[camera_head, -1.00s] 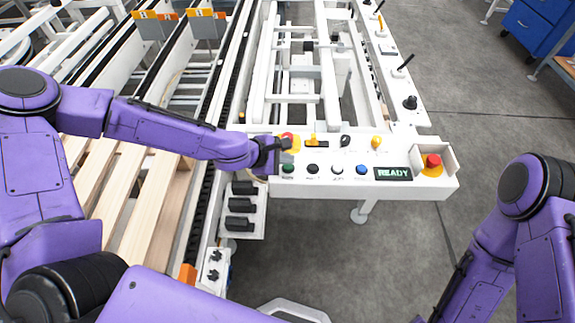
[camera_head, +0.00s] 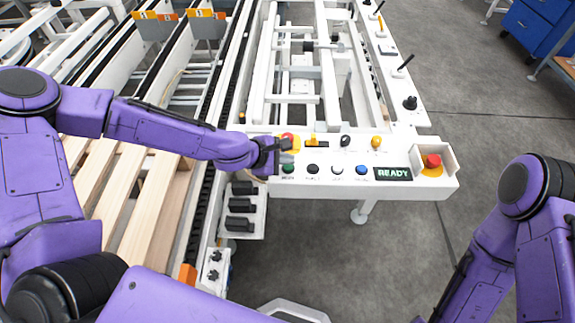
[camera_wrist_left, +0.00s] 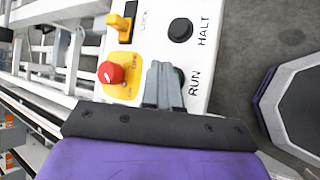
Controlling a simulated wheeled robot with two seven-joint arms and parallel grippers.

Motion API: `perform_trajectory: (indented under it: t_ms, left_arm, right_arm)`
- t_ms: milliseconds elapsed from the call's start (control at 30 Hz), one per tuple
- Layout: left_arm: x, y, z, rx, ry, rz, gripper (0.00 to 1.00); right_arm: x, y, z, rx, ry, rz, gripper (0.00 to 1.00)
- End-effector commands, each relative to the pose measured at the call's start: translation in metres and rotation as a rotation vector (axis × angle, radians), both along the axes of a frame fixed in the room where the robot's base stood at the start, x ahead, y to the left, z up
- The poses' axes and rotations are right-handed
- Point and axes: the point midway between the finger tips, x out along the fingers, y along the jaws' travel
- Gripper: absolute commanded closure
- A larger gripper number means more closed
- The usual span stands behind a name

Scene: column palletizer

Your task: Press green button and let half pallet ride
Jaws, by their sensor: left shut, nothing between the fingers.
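The green button (camera_head: 288,169) is at the left end of the row on the white control panel (camera_head: 300,184). In the left wrist view the green button (camera_wrist_left: 180,75) is mostly hidden behind my fingers, beside the RUN label. My left gripper (camera_head: 280,145) is shut and empty, at the panel's left end close to the green button. The wrist view shows its closed fingertips (camera_wrist_left: 163,70) over or beside the button; contact cannot be told. A wooden pallet (camera_head: 150,200) lies on the conveyor at the left, partly hidden by my left arm. My right gripper is out of view.
The panel display (camera_head: 393,174) reads READY. A red emergency button (camera_head: 433,161) is at the panel's right end. Open floor lies in front of the panel.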

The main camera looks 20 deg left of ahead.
Motion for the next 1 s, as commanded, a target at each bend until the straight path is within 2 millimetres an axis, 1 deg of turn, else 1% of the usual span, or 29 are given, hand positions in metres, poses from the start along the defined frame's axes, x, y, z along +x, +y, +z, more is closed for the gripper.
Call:
perform_trajectory:
  t_ms: [400, 667, 1000]
  left_arm:
    - [0.0000, 0.0001, -0.0003, 0.000, 0.000, 0.000, 1.00]
    - [0.0004, -0.0001, -0.0094, 0.000, 0.000, 0.000, 1.00]
    - [0.0004, -0.0001, -0.0088, 0.000, 0.000, 0.000, 1.00]
  right_arm:
    - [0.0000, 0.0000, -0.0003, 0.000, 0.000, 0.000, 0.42]
    - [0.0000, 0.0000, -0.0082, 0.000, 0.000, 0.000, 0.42]
    - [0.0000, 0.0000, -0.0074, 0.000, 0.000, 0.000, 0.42]
